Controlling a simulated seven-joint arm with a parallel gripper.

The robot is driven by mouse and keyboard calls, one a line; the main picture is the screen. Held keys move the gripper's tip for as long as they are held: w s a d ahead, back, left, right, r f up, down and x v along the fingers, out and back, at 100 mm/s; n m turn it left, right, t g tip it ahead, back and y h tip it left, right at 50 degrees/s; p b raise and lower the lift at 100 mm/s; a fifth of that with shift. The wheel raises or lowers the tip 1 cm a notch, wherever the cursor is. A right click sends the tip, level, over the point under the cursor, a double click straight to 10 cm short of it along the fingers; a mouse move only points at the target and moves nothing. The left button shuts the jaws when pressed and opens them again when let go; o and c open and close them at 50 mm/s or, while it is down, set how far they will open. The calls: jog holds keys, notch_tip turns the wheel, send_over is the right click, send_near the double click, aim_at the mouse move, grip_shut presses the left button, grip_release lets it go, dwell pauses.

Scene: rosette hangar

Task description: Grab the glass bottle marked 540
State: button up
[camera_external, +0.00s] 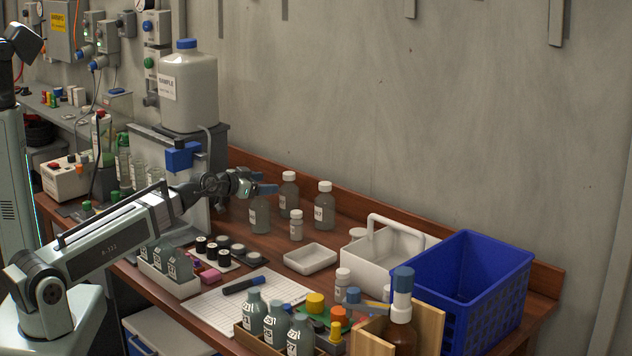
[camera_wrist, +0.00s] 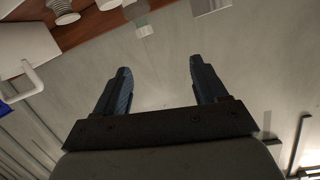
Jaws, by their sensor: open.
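Several grey glass bottles with white labels stand at the back of the bench: one with a white cap (camera_external: 289,195), one to its right (camera_external: 324,208), a small one in front (camera_external: 296,226), and one at the left (camera_external: 259,216) whose top is hidden by my gripper. Three more labelled bottles (camera_external: 276,326) stand in a wooden rack in front, and others (camera_external: 173,263) in a white tray at the left. I cannot read 540 on any label. My gripper (camera_external: 267,189) is open and empty, over the left back bottle; its spread fingers show in the wrist view (camera_wrist: 158,66).
A white dish (camera_external: 310,258), a white handled caddy (camera_external: 367,266) and a blue crate (camera_external: 462,285) stand at the right. A brown bottle (camera_external: 401,338) stands in front. The wall (camera_external: 430,120) rises close behind the bench. Little bench surface is free.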

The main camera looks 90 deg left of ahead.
aim_at(260, 209)
jog(key=s+a+f+n+g, duration=0.1)
jog(key=s+a+f+n, duration=0.2)
jog(key=s, duration=0.4)
jog(key=shift+x, duration=3.9)
jog(key=shift+r, duration=0.15)
grip_shut()
